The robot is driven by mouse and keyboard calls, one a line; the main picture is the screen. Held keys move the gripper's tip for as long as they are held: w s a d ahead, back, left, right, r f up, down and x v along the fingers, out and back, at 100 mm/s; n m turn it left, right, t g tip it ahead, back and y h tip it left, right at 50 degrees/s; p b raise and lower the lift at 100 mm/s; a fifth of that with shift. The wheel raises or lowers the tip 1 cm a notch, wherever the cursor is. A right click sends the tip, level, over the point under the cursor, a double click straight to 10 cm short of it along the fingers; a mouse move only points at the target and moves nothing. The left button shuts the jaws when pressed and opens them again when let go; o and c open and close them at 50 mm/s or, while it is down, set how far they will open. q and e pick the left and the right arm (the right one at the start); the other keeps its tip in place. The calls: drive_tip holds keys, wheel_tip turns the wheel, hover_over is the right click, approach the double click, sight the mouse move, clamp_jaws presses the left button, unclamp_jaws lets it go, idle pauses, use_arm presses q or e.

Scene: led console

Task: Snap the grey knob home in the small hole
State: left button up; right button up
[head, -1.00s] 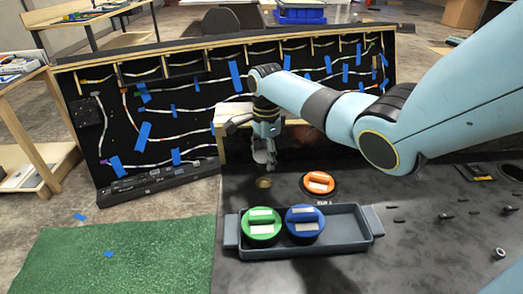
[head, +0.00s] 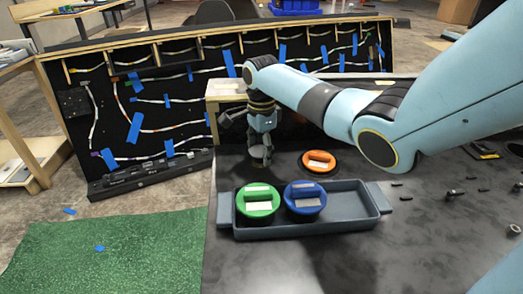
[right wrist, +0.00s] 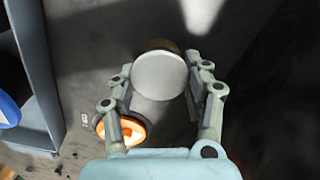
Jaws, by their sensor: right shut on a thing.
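My right gripper (head: 261,150) is low over the black console, left of the orange knob, pointing down. In the right wrist view its two fingers stand on either side of a pale grey round knob (right wrist: 160,76), and the gripper is shut on it. A brownish rim (right wrist: 160,45) shows along the knob's far edge. In the head view the knob is mostly hidden by the fingers. The small hole is hidden beneath the gripper and knob, so I cannot tell how deep the knob sits. My left gripper is out of view.
The orange knob (head: 319,161) sits in the console. A grey tray (head: 362,207) in front holds a green knob (head: 258,200) and a blue knob (head: 304,198). A black wiring board (head: 90,150) stands behind. Small pegs stand on the right.

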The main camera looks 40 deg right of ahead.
drive_tip(key=shift+f, duration=0.1)
idle(0.5)
drive_tip(key=shift+s+f, duration=0.1)
drive_tip(key=shift+f, duration=0.65)
idle(0.8)
drive_tip(key=o, duration=1.2)
drive_tip(key=shift+r, duration=0.1)
